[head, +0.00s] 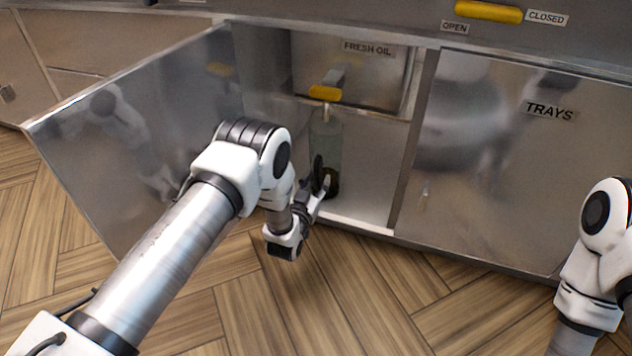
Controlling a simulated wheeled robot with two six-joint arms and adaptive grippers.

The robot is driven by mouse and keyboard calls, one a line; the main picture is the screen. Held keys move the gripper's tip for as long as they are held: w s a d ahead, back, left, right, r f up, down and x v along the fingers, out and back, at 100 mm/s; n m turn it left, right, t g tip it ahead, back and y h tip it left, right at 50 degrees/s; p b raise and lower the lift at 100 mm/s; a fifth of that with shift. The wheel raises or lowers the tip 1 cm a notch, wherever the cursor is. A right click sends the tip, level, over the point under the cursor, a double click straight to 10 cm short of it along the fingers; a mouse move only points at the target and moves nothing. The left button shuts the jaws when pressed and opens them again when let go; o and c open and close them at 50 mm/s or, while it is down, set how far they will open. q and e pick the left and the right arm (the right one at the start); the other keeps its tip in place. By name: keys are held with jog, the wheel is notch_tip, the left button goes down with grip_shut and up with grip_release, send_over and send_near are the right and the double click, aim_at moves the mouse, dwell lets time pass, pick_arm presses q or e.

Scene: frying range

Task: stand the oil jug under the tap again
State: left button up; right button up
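The oil jug (329,142) is a clear, slightly greenish vessel. It stands upright, as far as I can see, inside the open cabinet. The tap (326,112), with a yellow handle (325,92), is directly above it in the picture. My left gripper (324,180) is at the jug's lower part, at the cabinet opening. Its dark fingers overlap the jug's base, and I cannot tell whether they grip it or are only beside it. The jug's lower left side is hidden by the gripper. My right gripper is out of view; only part of my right arm shows at the right edge.
The cabinet door (150,110) stands open on the left, close to my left arm. A panel labelled FRESH OIL (368,75) is behind the tap. The closed TRAYS door (500,160) is to the right. The wooden floor (330,290) in front is clear.

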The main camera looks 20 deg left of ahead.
pick_arm(q)
jog(key=shift+r, duration=0.1)
jog(key=s+p, duration=0.4)
jog(key=s, duration=0.1)
jog(key=shift+r, duration=0.35)
jog(key=s+a+f+g+p, duration=0.2)
jog(key=s+f+g, duration=0.3)
jog(key=s, duration=0.5)
jog(key=s+a+f+g+p, duration=0.15)
jog(key=s+f+g, duration=0.3)
jog(key=s, duration=0.55)
jog(key=s+r+g, duration=0.2)
jog(key=s+g, duration=0.6)
jog(key=s, duration=1.1)
jog(key=shift+s+d+n+g, duration=0.15)
jog(key=shift+s+n+g, duration=0.2)
jog(key=shift+n, duration=0.05)
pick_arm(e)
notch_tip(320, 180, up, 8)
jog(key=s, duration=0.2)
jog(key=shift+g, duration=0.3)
